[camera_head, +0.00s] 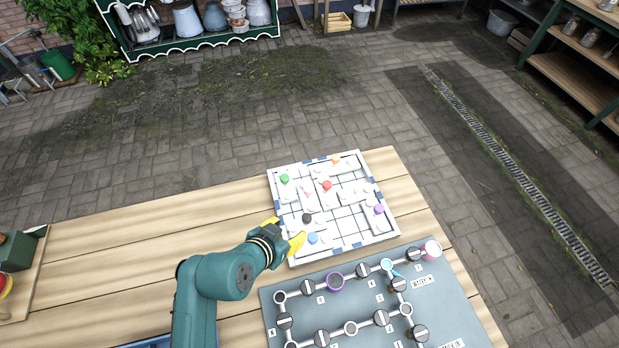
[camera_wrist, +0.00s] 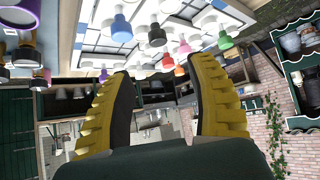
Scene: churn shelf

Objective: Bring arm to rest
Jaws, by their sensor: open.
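My gripper (camera_head: 284,234) has yellow fingers and is at the end of my green arm. In the head view it is over the lower left edge of a white board (camera_head: 390,222). The fingers stand apart with nothing between them. In the wrist view my gripper (camera_wrist: 165,90) is also open and empty, with the board's pieces appearing upside down beyond and above the fingertips. A blue-topped piece (camera_head: 313,238) and a black-topped piece (camera_head: 306,218) are closest to the fingers. I cannot tell whether the fingers touch any piece.
Green (camera_head: 284,178), red (camera_head: 327,185), orange (camera_head: 336,160) and purple (camera_head: 378,209) tops stand on the board. A grey panel (camera_head: 455,300) with rings and black knobs lies in front. A wooden tray (camera_head: 22,300) is at far left. The wooden table (camera_head: 130,235) is bare left of my arm.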

